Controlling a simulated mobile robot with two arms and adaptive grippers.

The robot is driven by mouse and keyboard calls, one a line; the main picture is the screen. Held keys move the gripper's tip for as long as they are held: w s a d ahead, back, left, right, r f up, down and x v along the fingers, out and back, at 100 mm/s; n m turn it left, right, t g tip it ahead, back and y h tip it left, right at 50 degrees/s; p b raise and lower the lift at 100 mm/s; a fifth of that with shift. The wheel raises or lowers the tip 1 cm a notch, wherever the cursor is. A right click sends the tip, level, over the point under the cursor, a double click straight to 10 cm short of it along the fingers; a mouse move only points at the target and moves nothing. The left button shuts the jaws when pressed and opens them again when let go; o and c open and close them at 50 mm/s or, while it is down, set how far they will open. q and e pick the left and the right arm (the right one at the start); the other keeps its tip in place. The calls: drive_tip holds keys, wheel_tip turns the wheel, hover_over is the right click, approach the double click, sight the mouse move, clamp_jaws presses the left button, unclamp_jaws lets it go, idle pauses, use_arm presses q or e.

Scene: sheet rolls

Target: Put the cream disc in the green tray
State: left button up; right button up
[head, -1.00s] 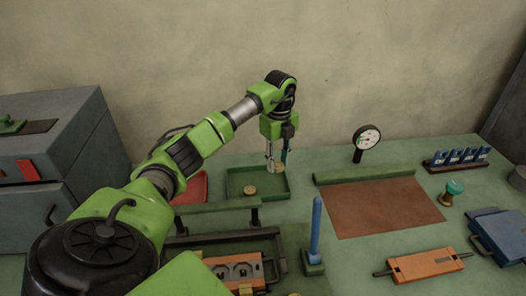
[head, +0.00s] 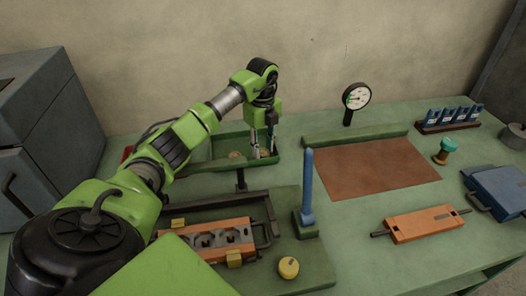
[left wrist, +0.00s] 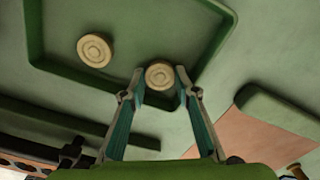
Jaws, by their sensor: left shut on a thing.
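My left gripper (head: 264,150) is shut on a cream disc (left wrist: 159,76), which sits between its two fingertips in the left wrist view. The held disc is over the right part of the green tray (left wrist: 222,45), inside its rim and low near the floor; I cannot tell if it touches. A second cream disc (left wrist: 94,50) lies flat on the tray floor to the left, apart from the held one. It also shows in the head view (head: 236,154). The front of the tray (head: 205,165) is partly hidden by my arm. My right gripper is out of view.
A fixture with an orange block (head: 205,240) and a yellow knob-like piece (head: 289,267) are in front. A blue post (head: 308,190) stands right of the fixture. A dial gauge (head: 356,97) stands behind the brown mat (head: 375,168). An orange bar (head: 425,224) lies at the right.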

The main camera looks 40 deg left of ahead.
sight(263, 152)
use_arm(q)
drive_tip(key=o, duration=0.6)
drive_tip(key=shift+r, duration=0.45)
wheel_tip(263, 152, up, 12)
drive_tip(key=p, duration=1)
drive_tip(key=shift+s+f+p, duration=0.15)
drive_tip(key=shift+f+p, duration=0.1)
drive_tip(key=shift+p, duration=0.1)
